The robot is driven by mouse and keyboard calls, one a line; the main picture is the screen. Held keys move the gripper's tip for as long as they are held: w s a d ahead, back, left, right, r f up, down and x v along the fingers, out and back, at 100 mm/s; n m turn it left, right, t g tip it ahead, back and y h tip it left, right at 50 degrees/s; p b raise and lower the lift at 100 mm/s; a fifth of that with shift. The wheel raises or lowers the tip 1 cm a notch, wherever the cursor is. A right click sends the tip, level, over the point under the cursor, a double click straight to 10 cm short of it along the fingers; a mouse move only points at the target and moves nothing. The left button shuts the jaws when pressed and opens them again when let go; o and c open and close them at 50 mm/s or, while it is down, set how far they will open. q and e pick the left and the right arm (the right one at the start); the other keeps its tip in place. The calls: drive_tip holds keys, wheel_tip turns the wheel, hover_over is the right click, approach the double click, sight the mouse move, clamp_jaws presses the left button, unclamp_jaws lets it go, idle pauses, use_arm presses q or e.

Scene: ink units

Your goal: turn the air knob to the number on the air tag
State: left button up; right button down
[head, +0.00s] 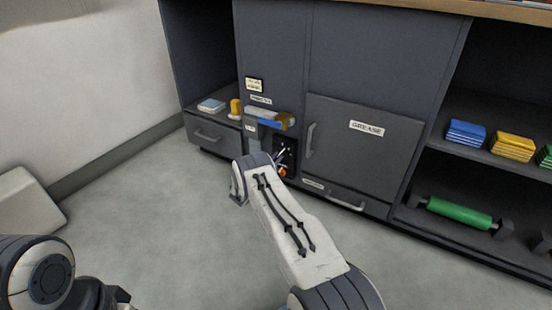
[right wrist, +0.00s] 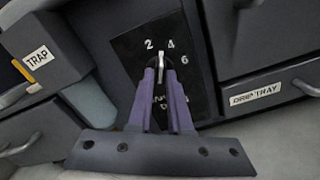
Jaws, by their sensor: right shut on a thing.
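In the right wrist view the air knob (right wrist: 160,66) is a pale pointer on a black panel (right wrist: 128,48) marked 2, 4 and 6. It points up between the 2 and the 4. My right gripper (right wrist: 161,72) is shut on the knob, its two purple fingers on either side and hiding its lower part. In the head view my right gripper (head: 279,158) reaches the dark panel (head: 291,147), partly hidden by my arm. A small tag (head: 254,85) is on the cabinet above; its print is too small to read. My left gripper is not in view.
A TRAP label (right wrist: 37,58) is left of the panel and a DRIP TRAY drawer (right wrist: 265,95) right of it. The GREASE door (head: 364,150) is shut. A yellow-and-blue part (head: 270,118) juts out above the panel.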

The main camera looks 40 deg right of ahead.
drive_tip(key=shift+a+f+m, duration=0.1)
drive_tip(key=shift+m, duration=1.4)
drive_tip(key=c, duration=0.8)
unclamp_jaws()
drive_tip(key=shift+c, duration=0.2)
drive_tip(key=shift+p, duration=0.35)
